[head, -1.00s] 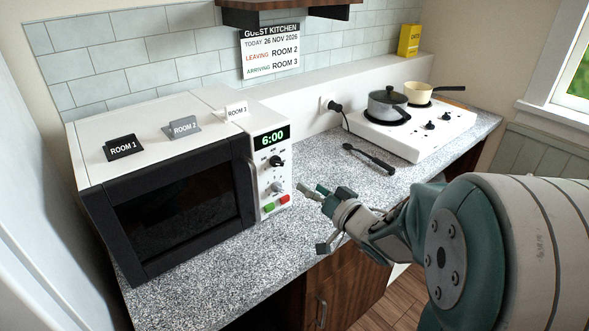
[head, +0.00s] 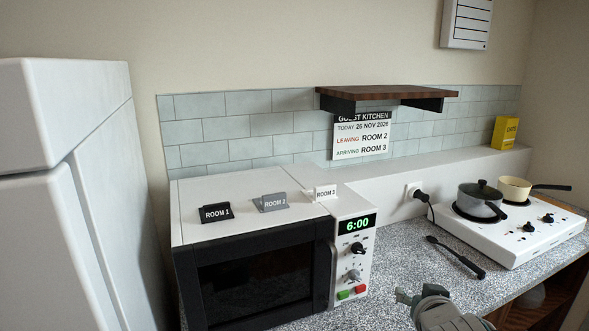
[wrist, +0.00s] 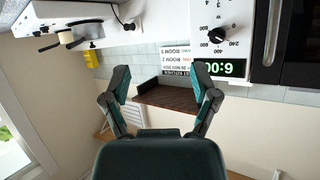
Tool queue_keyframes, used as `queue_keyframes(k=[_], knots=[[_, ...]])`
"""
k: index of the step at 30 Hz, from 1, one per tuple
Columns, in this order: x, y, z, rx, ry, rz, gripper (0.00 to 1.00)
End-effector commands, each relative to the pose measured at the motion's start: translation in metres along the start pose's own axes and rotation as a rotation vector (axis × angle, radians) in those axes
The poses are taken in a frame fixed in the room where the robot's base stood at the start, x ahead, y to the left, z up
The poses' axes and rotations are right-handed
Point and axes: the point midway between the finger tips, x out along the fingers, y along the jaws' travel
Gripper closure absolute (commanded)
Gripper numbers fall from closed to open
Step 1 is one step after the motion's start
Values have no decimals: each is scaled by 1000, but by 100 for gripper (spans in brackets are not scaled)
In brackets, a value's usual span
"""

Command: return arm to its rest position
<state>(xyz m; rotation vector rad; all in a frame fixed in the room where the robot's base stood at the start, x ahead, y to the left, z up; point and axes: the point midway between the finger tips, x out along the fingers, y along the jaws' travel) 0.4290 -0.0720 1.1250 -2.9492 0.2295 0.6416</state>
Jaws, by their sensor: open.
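My gripper (head: 409,298) shows at the bottom edge of the head view, in front of the counter and to the right of the microwave (head: 260,275). Most of my arm is below the picture. In the wrist view, which is upside down, the two fingers of my gripper (wrist: 161,78) stand wide apart with nothing between them. Beyond them are the wall shelf (wrist: 163,95) and the microwave's control panel with its green 6:00 display (wrist: 221,68).
ROOM 1, ROOM 2 and ROOM 3 tags stand on the microwave. A black utensil (head: 457,258) lies on the counter beside the hob (head: 510,250), which holds a grey pot (head: 480,200) and a cream pan (head: 514,189). A white fridge (head: 70,200) stands at the left.

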Motion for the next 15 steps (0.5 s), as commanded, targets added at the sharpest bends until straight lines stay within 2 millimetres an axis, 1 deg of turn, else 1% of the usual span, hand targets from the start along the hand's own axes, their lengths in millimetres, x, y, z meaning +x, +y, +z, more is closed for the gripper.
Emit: queue_keyframes(k=[1, 8, 15], knots=[[-8, -1, 2, -9, -24, 16, 23], [-43, -3, 23, -50, -180, 71, 23], [-87, -14, 52, -94, -365, 61, 23]])
